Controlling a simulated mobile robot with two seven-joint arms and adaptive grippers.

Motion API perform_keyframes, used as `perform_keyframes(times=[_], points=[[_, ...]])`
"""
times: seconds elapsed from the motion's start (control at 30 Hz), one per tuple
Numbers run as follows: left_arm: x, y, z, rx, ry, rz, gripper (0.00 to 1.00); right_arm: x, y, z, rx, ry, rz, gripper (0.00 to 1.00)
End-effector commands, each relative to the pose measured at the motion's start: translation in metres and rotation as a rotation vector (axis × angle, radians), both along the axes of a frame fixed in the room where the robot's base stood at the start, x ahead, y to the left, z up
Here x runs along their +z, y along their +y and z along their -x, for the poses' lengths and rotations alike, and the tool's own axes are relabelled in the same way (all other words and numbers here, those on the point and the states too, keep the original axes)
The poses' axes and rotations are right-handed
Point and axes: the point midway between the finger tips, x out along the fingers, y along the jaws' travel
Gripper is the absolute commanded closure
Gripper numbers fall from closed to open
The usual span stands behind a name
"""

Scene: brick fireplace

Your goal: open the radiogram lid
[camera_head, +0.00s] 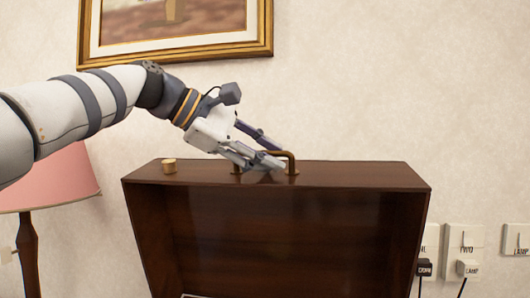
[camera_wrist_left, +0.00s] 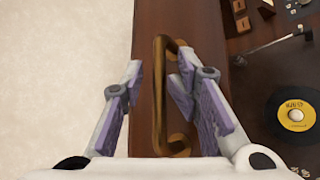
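The dark brown wooden radiogram lid (camera_head: 300,235) stands raised, with its hollow inner side facing me in the head view. A brass bar handle (camera_head: 290,160) is fixed on its upper panel; the handle also shows in the left wrist view (camera_wrist_left: 159,100). My left gripper (camera_head: 268,158) is at the handle. In the left wrist view its two fingers (camera_wrist_left: 160,75) stand apart on either side of the bar, with a visible gap on the left side. The right finger is close to the bar; contact cannot be told. My right gripper is not in view.
The radiogram's turntable with a black, yellow-labelled record (camera_wrist_left: 295,113) shows at right in the wrist view. A pink lamp (camera_head: 60,180) stands left, a framed picture (camera_head: 180,50) hangs behind, and wall sockets (camera_head: 455,245) are at right.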

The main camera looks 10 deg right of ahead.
Motion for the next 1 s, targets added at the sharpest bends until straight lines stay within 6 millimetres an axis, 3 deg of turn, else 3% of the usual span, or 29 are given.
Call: perform_keyframes(times=[0.33,0.7,1.0], points=[[0.001,0.007,0.000,0.003,-0.001,-0.004,0.70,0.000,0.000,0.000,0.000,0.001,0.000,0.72],[0.046,0.082,0.028,0.002,-0.002,-0.001,0.70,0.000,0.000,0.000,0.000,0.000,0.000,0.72],[0.056,0.101,0.036,-0.001,0.000,-0.002,0.70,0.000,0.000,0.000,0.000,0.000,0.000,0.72]])
